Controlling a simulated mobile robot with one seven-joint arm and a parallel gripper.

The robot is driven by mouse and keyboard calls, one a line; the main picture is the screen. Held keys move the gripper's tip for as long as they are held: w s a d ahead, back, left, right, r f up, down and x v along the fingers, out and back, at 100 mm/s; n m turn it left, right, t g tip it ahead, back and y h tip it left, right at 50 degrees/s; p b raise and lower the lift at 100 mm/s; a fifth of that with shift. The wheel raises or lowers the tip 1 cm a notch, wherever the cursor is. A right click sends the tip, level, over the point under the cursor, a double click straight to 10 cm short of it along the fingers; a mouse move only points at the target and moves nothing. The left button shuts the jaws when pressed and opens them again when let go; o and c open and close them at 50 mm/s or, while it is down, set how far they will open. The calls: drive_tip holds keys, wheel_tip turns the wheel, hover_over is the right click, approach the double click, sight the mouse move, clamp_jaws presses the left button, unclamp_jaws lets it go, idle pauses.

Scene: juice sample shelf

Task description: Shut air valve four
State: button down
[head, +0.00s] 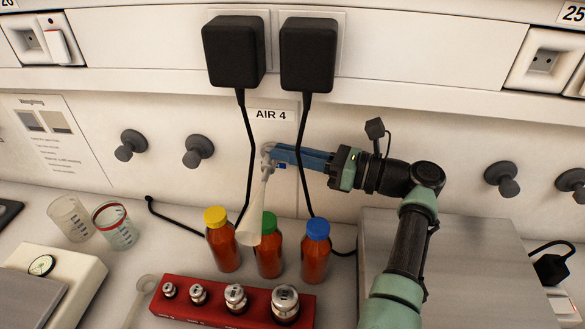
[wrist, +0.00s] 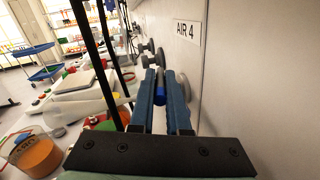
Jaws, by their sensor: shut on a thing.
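The air valve four (head: 267,149) is a pale grey fitting on the wall under the "AIR 4" label (head: 271,115). A whitish tapered nozzle (head: 257,208) hangs down from it, in front of the bottles. My gripper (head: 274,153) reaches in from the right, with its blue fingers at the valve. In the wrist view, the fingers are on both sides of a small blue valve handle (wrist: 160,87), and the gripper is shut on it. The fingers hide much of the handle, so its exact angle is hard to tell.
Bottles with yellow (head: 215,217), green (head: 269,224) and blue (head: 317,229) caps stand below. A red weight block (head: 187,308) is in front. Two black adapters (head: 234,50) hang above, their cables passing beside the valve. A grey box (head: 460,240) stands right.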

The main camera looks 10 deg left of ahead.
drive_tip(key=shift+w+f+n+g+b, duration=0.15)
drive_tip(key=shift+n+g+b, duration=0.45)
drive_tip(key=shift+g+b, duration=0.35)
drive_tip(key=c, duration=0.9)
unclamp_jaws()
drive_tip(key=s+d+b, duration=0.1)
drive_tip(key=d+b, duration=0.9)
drive_tip(key=d, duration=0.2)
drive_tip(key=shift+s+d+b, duration=0.3)
drive_tip(key=shift+d+b, duration=0.1)
